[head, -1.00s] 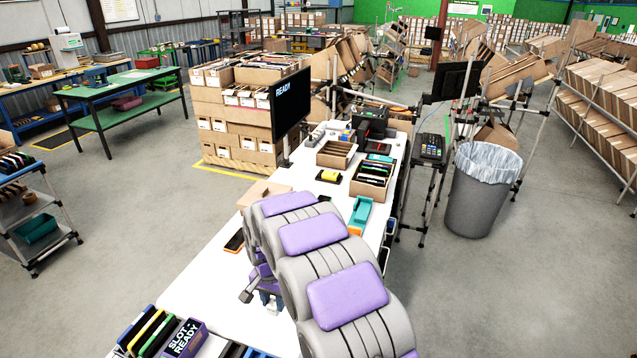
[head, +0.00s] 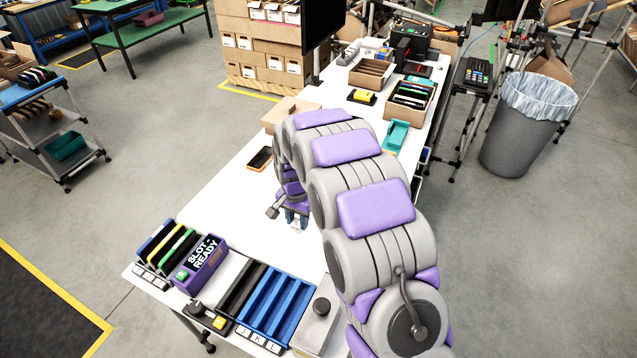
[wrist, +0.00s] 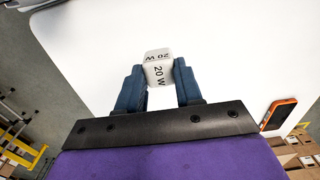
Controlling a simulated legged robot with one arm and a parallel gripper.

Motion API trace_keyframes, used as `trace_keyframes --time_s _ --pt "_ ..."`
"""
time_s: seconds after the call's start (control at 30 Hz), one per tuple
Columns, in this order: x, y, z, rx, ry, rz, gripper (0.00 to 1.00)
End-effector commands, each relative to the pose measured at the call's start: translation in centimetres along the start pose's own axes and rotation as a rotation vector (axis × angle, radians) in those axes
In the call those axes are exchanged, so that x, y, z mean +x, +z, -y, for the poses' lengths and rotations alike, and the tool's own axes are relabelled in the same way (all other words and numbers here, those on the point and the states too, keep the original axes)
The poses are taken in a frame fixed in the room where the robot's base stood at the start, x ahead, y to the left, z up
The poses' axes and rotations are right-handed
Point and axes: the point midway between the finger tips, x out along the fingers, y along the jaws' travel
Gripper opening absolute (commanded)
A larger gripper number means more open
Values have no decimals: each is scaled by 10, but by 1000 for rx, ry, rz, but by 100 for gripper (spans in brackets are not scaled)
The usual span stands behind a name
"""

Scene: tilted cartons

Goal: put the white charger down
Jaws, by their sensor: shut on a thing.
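The white charger (wrist: 157,70) is a small white block with "20 W" printed on its faces. My gripper (wrist: 158,82) is shut on it, with one dark blue finger on each side in the wrist view. The white tabletop (wrist: 235,45) lies behind the charger in that view. In the head view my gripper (head: 297,222) hangs over the white table (head: 235,215), with a small pale piece of the charger at its tip. I cannot tell whether the charger touches the table.
An orange-edged phone (head: 260,158) lies on the table to the left of my arm. A purple "SLOT-READY" box (head: 201,264), a blue slotted rack (head: 275,308) and a grey block (head: 318,315) stand at the near end. White tabletop between the phone and the racks is clear.

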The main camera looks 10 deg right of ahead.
Motion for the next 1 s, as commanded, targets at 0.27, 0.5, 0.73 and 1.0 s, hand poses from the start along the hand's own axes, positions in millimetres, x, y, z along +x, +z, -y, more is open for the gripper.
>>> trace_keyframes --time_s 0.27,0.5,0.73,1.0 --pt "40 3 4 0 8 0 4" --pt "68 4 4 0 7 -1 4" --pt "96 1 2 1 1 -1 4" --pt "99 2 4 0 3 -3 4"
